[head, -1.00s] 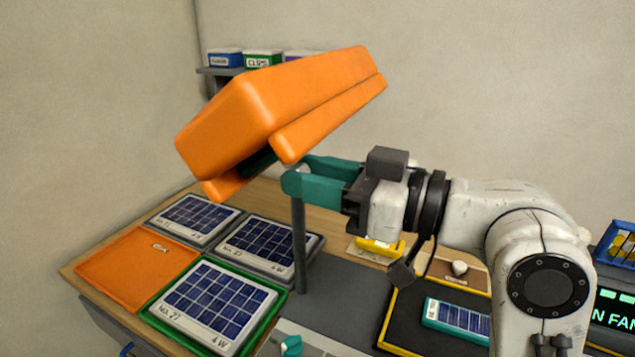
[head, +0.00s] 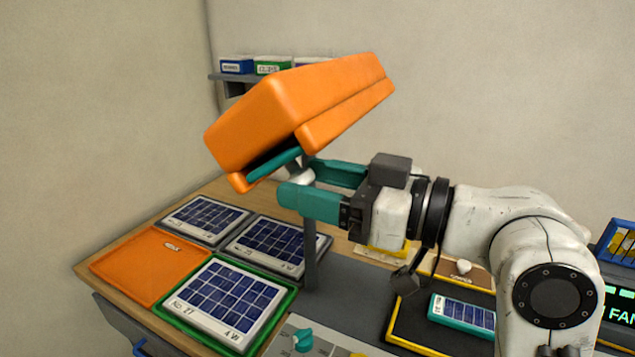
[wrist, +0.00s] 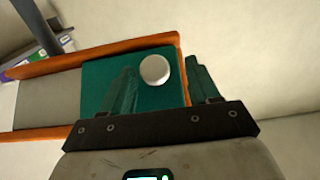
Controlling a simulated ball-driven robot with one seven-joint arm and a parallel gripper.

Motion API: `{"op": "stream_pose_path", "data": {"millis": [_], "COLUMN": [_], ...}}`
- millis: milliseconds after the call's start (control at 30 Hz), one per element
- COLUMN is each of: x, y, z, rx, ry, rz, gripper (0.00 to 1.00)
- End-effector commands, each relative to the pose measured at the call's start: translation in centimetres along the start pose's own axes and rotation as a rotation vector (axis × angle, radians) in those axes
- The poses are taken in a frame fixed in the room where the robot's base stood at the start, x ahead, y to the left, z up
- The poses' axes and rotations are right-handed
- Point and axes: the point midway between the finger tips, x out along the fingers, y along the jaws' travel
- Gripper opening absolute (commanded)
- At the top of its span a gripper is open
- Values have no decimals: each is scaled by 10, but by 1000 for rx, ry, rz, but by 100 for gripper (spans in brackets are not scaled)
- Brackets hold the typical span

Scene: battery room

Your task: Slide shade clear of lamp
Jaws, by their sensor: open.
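The orange lamp housing (head: 290,118) is tilted on a dark post (head: 311,250). The green shade (head: 272,166) shows as a strip at its underside. In the wrist view the shade (wrist: 103,82) is a flat green plate between orange edges, with a pale grey panel (wrist: 48,101) bare to its left. A round whitish knob (wrist: 154,69) stands on the shade; it also shows in the head view (head: 300,177). My gripper (head: 304,183) is open, its teal fingers on either side of the knob; in the wrist view a gap shows beside the knob toward the right finger.
Solar panels (head: 228,300) and an orange tray (head: 150,262) lie on the bench below left. A black tray with a small teal panel (head: 462,312) is at the right. A shelf with small boxes (head: 272,66) is behind. The air left of the lamp is clear.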

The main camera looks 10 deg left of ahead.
Motion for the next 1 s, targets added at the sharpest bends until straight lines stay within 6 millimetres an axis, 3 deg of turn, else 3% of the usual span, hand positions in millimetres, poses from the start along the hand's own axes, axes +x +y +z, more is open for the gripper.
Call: {"op": "stream_pose_path", "data": {"millis": [233,700,1000], "x": [-12,-94,-108], "y": [1,0,-1], "z": [1,2,0], "rx": [0,-1,0], "ry": [1,0,0], "rz": [3,3,0], "gripper": [61,61,61]}}
